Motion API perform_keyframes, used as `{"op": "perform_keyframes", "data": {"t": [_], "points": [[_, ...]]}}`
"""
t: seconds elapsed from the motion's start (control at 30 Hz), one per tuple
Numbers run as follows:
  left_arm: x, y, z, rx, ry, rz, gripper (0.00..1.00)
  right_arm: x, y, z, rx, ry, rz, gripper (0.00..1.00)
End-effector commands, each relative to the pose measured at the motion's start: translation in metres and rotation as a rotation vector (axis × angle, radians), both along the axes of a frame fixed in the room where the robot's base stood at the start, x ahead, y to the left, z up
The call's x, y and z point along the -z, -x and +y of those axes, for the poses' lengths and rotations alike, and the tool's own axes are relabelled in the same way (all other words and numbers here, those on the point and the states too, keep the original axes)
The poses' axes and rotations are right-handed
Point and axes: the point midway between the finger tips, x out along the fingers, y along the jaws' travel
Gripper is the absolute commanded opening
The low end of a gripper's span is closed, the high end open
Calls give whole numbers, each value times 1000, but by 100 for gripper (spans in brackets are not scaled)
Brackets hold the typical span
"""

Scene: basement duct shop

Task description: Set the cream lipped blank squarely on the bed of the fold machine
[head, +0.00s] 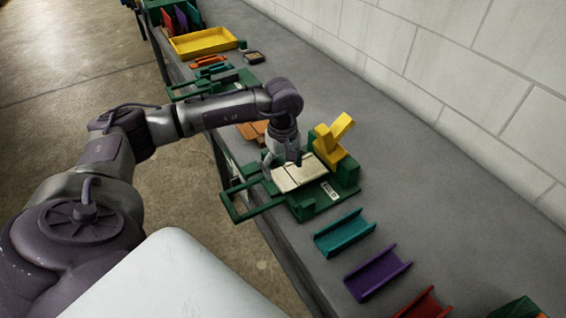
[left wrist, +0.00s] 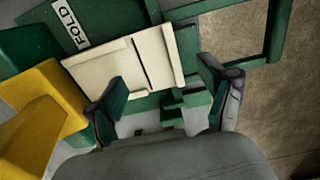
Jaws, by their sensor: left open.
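The cream lipped blank (head: 298,174) lies flat on the green fold machine (head: 318,206), beside its yellow lever (head: 333,142). In the left wrist view the blank (left wrist: 105,66) lies next to the FOLD label, with a dark line across it; I cannot tell whether it is exactly square on the bed. My left gripper (head: 282,162) is low at the blank's far-left end. In the left wrist view its fingers (left wrist: 163,88) are apart with nothing gripped between them; one fingertip overlaps the blank's edge in the picture. My right gripper is not in view.
A green frame handle (head: 243,205) juts past the bench's front edge. Teal (head: 344,232), purple (head: 377,272) and red (head: 424,304) channels lie at the near right. A yellow tray (head: 203,43) stands farther back. A block wall runs behind the bench.

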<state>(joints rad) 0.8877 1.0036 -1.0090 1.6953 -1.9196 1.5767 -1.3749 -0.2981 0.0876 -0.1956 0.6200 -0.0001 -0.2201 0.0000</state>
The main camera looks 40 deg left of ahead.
Motion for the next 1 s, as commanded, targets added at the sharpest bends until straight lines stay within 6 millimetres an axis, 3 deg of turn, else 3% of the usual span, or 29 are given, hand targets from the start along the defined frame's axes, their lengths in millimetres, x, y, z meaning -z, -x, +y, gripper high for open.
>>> {"op": "perform_keyframes", "data": {"t": [0.23,0.57,1.0], "points": [[23,0,-1,1,1,2,81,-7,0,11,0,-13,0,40],[27,0,-1,1,1,-1,81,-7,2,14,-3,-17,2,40],[27,0,-1,1,1,0,11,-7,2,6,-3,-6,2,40]]}}
